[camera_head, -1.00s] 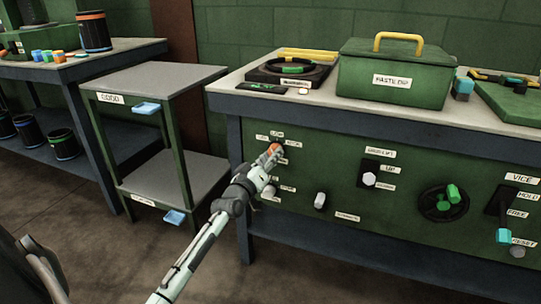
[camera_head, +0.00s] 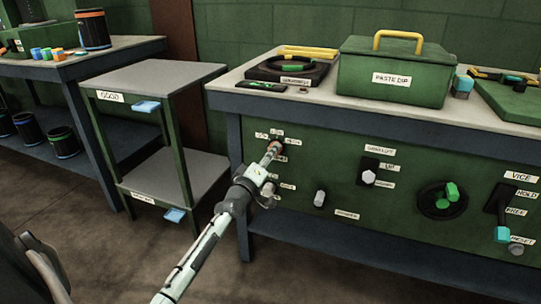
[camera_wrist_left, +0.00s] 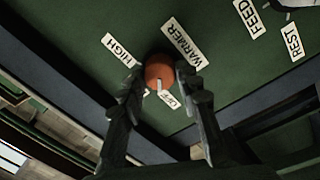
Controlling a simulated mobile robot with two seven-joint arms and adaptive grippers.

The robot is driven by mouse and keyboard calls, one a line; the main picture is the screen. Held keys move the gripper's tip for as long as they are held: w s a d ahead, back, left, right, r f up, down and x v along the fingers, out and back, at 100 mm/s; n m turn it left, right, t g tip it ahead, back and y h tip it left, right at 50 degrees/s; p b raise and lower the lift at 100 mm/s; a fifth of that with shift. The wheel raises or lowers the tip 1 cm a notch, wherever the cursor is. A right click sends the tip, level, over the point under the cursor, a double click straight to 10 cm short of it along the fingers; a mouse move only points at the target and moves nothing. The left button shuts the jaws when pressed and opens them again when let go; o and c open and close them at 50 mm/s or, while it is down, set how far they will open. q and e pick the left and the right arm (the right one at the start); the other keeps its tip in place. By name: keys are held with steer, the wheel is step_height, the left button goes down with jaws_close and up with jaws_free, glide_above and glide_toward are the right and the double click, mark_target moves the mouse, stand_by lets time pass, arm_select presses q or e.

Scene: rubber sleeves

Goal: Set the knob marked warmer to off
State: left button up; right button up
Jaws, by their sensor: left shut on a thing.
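The warmer knob (camera_wrist_left: 159,71) is orange and round, on the green panel in the left wrist view. A pale mark on its lower edge points toward the OFF label (camera_wrist_left: 171,99). The WARMER label (camera_wrist_left: 184,43) is beside it, and the HIGH label (camera_wrist_left: 119,49) is on its other side. My left gripper (camera_wrist_left: 162,78) is shut on the knob, one finger on each side. In the head view the orange knob (camera_head: 274,146) shows just past the tip of my left gripper (camera_head: 269,155). My right gripper is not in view.
To the right are a white knob (camera_head: 319,198), a switch (camera_head: 368,177), a green-handled wheel (camera_head: 442,200) and a vice lever (camera_head: 502,235). A two-shelf stand (camera_head: 150,76) is left of the bench.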

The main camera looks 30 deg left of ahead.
arm_select(q)
steer(key=o, duration=1.2)
steer(key=shift+c, duration=0.2)
steer(key=v, duration=1.2)
steer(key=shift+a, duration=0.1)
